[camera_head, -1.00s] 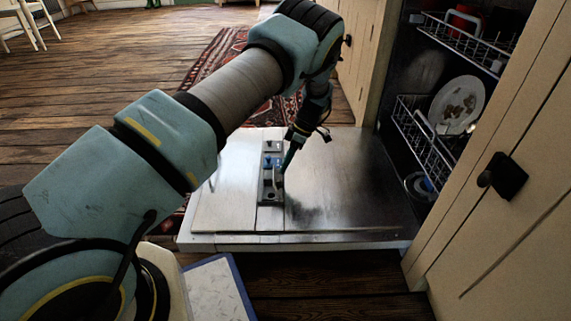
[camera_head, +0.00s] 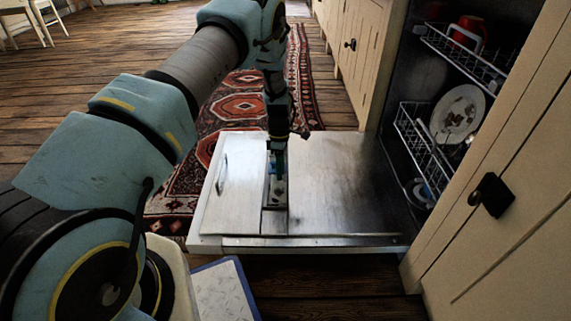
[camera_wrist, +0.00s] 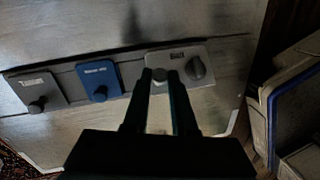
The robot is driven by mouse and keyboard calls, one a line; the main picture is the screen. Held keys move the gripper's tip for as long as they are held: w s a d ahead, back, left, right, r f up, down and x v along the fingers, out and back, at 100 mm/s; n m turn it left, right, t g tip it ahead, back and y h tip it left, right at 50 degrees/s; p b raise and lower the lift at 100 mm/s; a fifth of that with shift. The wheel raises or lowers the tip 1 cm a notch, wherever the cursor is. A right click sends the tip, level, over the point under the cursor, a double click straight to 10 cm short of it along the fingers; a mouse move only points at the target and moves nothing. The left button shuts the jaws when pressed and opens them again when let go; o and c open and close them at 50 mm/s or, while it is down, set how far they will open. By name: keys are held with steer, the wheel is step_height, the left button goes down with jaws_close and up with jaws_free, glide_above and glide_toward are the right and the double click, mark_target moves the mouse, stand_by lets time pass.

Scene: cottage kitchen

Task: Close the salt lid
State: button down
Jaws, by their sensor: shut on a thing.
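The dispenser strip (camera_head: 280,190) runs across the inside of the lowered dishwasher door (camera_head: 340,180). In the wrist view it holds a grey lid (camera_wrist: 42,90) at left, a blue lid (camera_wrist: 98,76) in the middle and a grey panel (camera_wrist: 180,57) at right. Their labels are too small to read surely, so I cannot tell which is the salt lid. The right panel has a dark round knob (camera_wrist: 196,68) and a small pale knob (camera_wrist: 160,76). My gripper (camera_wrist: 159,80) is shut on the pale knob, its fingers either side. The head view shows my gripper (camera_head: 279,175) low over the strip.
The dishwasher's racks (camera_head: 425,150) with a plate (camera_head: 457,115) stand at right, beside a cream cabinet door with a black knob (camera_head: 490,194). A patterned rug (camera_head: 240,105) lies behind the door. A blue-edged panel (camera_head: 215,290) is at the lower front.

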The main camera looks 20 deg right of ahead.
steer(key=a+g+h, duration=0.1)
steer(key=w+a+f+h, duration=0.1)
steer(key=h, duration=0.1)
steer(key=shift+a+g+p, duration=0.1)
steer(key=shift+g+p, duration=0.25)
steer(key=shift+g, duration=0.05)
steer(key=shift+w+a+f+m+g+h+b, duration=0.15)
steer(key=shift+a+f+g+h+b, duration=0.2)
steer(key=shift+h, duration=0.4)
steer(key=shift+w+a+f+m+g+h+b, duration=0.1)
steer(key=shift+a+f+g+h+b, duration=0.2)
steer(key=shift+h, duration=0.5)
steer(key=shift+w+a+f+m+g+h+b, duration=0.2)
steer(key=shift+f+g+h+b, duration=0.2)
steer(key=shift+h, duration=0.35)
steer(key=c, duration=0.7)
jaws_free()
steer(key=p+v, duration=0.3)
steer(key=v, duration=0.7)
steer(key=shift+w+a+r, duration=0.15)
steer(key=shift+a+r, duration=0.1)
steer(key=shift+a, duration=0.05)
